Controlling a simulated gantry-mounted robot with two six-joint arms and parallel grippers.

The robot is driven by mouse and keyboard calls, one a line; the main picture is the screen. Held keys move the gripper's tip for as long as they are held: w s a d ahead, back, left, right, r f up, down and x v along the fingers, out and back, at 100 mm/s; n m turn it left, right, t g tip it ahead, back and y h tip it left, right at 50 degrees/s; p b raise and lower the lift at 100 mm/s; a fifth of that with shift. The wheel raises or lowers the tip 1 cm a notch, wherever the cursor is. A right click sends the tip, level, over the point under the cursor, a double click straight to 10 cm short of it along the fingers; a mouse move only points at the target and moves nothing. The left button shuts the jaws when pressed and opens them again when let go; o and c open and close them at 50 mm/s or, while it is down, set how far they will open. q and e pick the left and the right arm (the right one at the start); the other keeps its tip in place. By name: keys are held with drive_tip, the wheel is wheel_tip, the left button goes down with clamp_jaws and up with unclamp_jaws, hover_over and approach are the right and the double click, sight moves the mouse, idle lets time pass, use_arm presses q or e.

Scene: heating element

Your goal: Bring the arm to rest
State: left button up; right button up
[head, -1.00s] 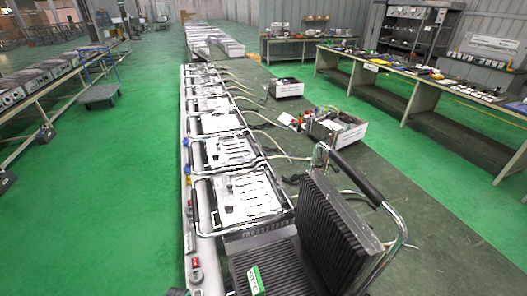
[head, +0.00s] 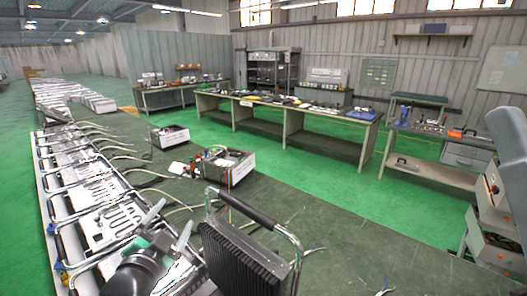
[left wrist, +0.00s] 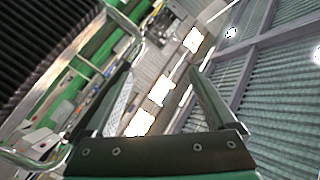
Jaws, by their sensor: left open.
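My left gripper (head: 168,222) is at the lower left of the head view, its two pale fingers spread apart with nothing between them. It is in front of the row of metal units and left of the black ribbed grill (head: 245,262). The grill's lid stands raised, with a chrome and black handle (head: 250,208) at its top. In the left wrist view the open fingers (left wrist: 160,85) point toward the wall and bright windows, and the ribbed lid (left wrist: 45,40) shows at the upper left. My right gripper is in neither view.
A long line of metal units (head: 85,190) runs away at the left. An open box with wires (head: 228,168) and a smaller box (head: 170,136) lie to its right. Long workbenches (head: 285,110) stand at the back. Green floor between is clear.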

use_arm(q)
drive_tip(key=s+d+r+n+t, duration=0.1)
drive_tip(key=s+r+t, duration=0.1)
drive_tip(key=s+r, duration=0.35)
drive_tip(key=s+d+r+n+t+h, duration=0.1)
drive_tip(key=s+d+r+t, duration=0.1)
drive_tip(key=r, duration=0.6)
drive_tip(key=s+d+r+t, duration=0.1)
drive_tip(key=s+r+t, duration=0.1)
drive_tip(key=s+r, duration=0.3)
drive_tip(key=s+r+n+t+h, duration=0.1)
drive_tip(key=s+r+n+t, duration=0.4)
drive_tip(key=s+r, duration=0.65)
wheel_tip(320, 180, up, 19)
drive_tip(key=n+p, duration=0.1)
drive_tip(key=p, duration=1.9)
drive_tip(key=shift+a+r+g+p, duration=0.2)
drive_tip(key=shift+a+g+p, duration=0.1)
drive_tip(key=shift+p, duration=0.1)
drive_tip(key=shift+s, duration=0.15)
